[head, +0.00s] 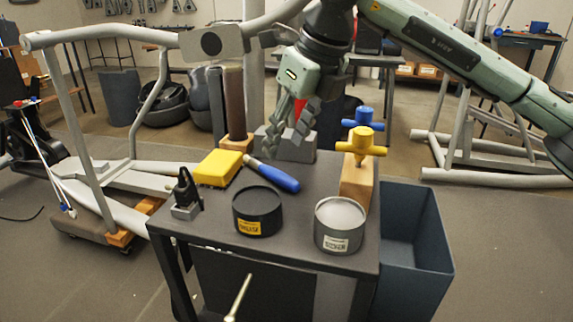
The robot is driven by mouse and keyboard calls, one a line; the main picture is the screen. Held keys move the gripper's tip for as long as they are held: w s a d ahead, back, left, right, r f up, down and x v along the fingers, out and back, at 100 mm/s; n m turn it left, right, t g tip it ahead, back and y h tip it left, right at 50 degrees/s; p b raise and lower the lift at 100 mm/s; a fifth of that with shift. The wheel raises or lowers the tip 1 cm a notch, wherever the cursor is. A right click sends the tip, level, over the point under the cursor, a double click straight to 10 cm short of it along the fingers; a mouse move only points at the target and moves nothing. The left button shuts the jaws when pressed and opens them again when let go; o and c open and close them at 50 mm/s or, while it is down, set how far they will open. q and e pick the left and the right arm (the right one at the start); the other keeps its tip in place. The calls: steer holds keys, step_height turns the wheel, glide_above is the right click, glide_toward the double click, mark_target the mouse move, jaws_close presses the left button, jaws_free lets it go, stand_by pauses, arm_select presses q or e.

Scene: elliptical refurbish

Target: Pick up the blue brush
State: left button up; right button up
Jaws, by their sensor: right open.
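The blue brush (275,176) lies on the dark cart top (300,205), its thick blue handle slanting down to the right. Its pale end touches or nearly touches a yellow block (217,168); I cannot tell which. My right gripper (284,142) points down above and behind the brush. Its fingers are apart with nothing between them, and it appears clear of the brush. My left gripper is out of view.
A black tin (257,211) and a grey tin (339,225) stand in front of the brush. A small black tool (186,192) stands left. Yellow and blue knobs (361,140) rise above a wooden block (356,184) at right. A blue-grey bin (418,250) stands beside the cart.

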mark_target(274, 169)
steer(key=shift+w+f, duration=0.15)
steer(key=shift+f, duration=0.2)
steer(key=shift+x, duration=1.15)
steer(key=x, duration=0.4)
steer(key=shift+w+a+f+p, duration=0.1)
steer(key=shift+a+f+p, duration=0.05)
steer(key=shift+a+p, duration=0.15)
steer(key=shift+w+f, duration=0.1)
steer(key=shift+f, duration=0.05)
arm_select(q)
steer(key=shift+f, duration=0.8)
arm_select(e)
jaws_close()
